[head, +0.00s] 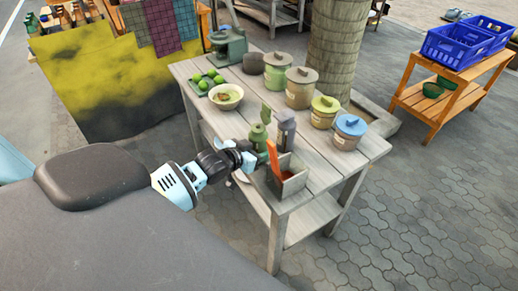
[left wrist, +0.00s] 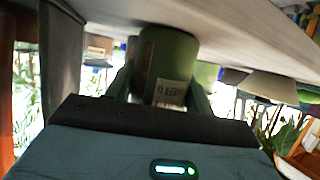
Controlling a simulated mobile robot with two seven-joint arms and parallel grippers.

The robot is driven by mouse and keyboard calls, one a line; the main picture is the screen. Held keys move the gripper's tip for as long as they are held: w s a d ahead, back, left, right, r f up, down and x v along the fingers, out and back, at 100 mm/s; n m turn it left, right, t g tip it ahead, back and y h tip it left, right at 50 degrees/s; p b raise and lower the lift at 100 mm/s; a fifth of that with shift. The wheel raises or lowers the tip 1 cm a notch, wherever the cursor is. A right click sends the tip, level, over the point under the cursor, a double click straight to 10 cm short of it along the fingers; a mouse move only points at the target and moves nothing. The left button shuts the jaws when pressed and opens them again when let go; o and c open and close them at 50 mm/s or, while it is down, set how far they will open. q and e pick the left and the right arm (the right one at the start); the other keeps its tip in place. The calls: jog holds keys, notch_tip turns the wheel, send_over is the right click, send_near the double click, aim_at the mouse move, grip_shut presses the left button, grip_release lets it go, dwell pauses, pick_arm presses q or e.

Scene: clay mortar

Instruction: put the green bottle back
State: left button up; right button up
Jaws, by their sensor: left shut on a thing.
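The green bottle (head: 258,137) is upright at the near left side of the wooden table (head: 325,180). My left gripper (head: 248,155) reaches in from the left and is shut on it. In the left wrist view the green bottle (left wrist: 168,62), with a white label, sits between the two fingers of my left gripper (left wrist: 160,92). I cannot tell whether its base touches the tabletop. A grey bottle (head: 286,130) stands just right of it. My right gripper is in neither view.
A grey box (head: 292,183) with an orange-handled tool (head: 273,160) stands close to the gripper at the table's near edge. A bowl (head: 226,97), green fruit (head: 211,79) and several lidded jars (head: 300,88) stand farther back. Bare planks lie between the bottles and jars.

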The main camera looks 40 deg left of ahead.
pick_arm(q)
jog(key=o, duration=0.6)
jog(key=shift+f, duration=0.15)
jog(key=o, duration=0.4)
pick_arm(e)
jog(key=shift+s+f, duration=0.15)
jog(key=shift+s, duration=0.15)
pick_arm(q)
jog(key=shift+r, duration=0.2)
jog(key=shift+s+r, duration=0.1)
jog(key=shift+s, duration=0.15)
jog(key=p+v, duration=0.1)
jog(key=v, duration=1)
jog(key=shift+s+r, duration=0.1)
jog(key=shift+s, duration=0.15)
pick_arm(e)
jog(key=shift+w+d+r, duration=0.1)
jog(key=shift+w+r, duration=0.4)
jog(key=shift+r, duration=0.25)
